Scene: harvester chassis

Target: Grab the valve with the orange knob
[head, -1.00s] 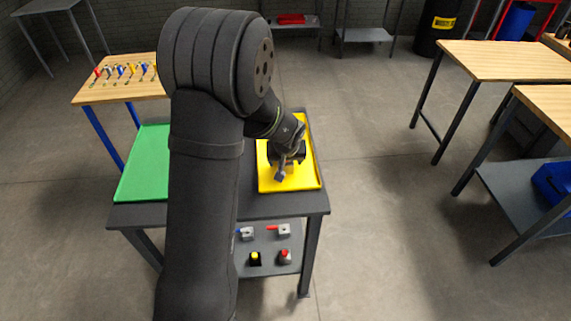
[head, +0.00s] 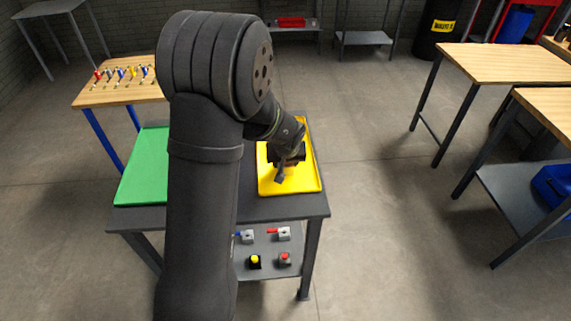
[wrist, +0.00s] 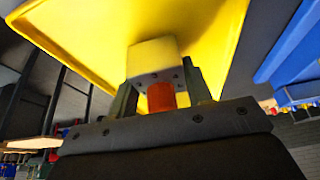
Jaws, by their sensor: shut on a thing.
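The valve (wrist: 153,58) has a pale cream block body and a short orange knob (wrist: 160,97), both seen in the wrist view. My gripper (wrist: 159,88) has one finger on each side of the valve and is shut on it, with the knob between the fingers. In the head view my gripper (head: 282,172) is over the yellow tray (head: 309,182). There the valve is mostly hidden by my gripper and wrist. I cannot tell whether the valve still touches the tray.
A green tray (head: 146,165) lies on the same dark table, left of my arm. The lower shelf (head: 270,243) holds several small valves and buttons. A wooden table (head: 115,95) with several coloured-handled pieces stands at the back left. Wooden workbenches (head: 510,62) stand to the right.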

